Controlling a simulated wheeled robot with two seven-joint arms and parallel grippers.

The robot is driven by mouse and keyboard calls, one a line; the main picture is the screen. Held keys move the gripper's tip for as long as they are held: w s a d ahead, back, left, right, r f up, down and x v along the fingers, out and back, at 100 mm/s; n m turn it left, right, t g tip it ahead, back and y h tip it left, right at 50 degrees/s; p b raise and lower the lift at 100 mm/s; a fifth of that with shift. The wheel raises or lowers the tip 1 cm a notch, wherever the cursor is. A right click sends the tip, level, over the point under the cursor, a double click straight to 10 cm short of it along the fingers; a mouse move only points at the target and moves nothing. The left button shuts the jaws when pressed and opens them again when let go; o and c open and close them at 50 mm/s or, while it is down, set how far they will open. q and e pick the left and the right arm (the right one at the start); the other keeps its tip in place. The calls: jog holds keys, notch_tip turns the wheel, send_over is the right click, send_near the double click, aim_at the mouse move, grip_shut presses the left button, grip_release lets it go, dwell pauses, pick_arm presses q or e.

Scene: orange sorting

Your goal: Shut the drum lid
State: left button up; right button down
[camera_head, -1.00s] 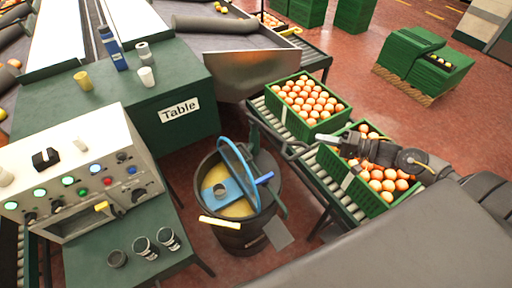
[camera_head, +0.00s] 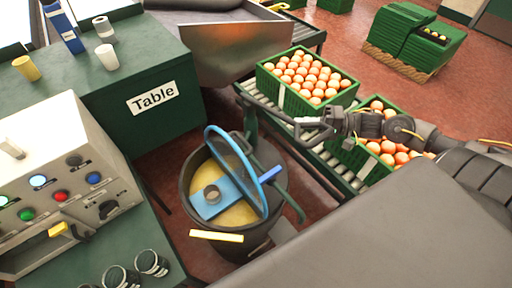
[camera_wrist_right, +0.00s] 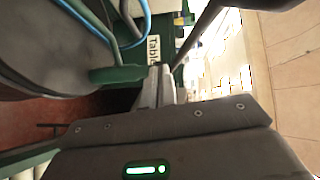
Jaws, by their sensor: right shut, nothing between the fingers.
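The dark drum (camera_head: 188,180) stands on the floor between the green table and the roller conveyor. Its lid (camera_head: 207,133), a disc with a blue rim, stands tilted up and open at the drum's right side. A blue bar with a grey ring (camera_head: 212,194) and yellowish contents show inside the drum. A blue piece (camera_head: 270,174) sticks out to the right of the lid. My right gripper (camera_head: 300,130) is shut and empty, above the conveyor, up and right of the lid and apart from it. Its fingers also show in the right wrist view (camera_wrist_right: 160,88), near a blue-edged round part. My left gripper is out of view.
Green crates of oranges (camera_head: 305,76) stand on the roller conveyor (camera_head: 340,173) at the right. A green table (camera_head: 150,70) with a bottle and cups is at the left, and a control panel (camera_head: 60,180) is in front of it. A yellow strip (camera_head: 216,236) shows at the drum's front.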

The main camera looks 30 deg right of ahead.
notch_tip(320, 180, down, 5)
jog(key=b, duration=0.3)
pick_arm(q)
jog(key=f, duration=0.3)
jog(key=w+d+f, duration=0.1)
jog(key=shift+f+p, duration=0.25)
jog(key=shift+p, duration=0.05)
pick_arm(e)
jog(key=s+a+x, duration=0.1)
jog(key=s+x, duration=0.1)
jog(key=x, duration=1.1)
jog(key=shift+a+f, duration=0.25)
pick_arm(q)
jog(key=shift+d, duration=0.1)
pick_arm(e)
jog(key=shift+s, duration=0.1)
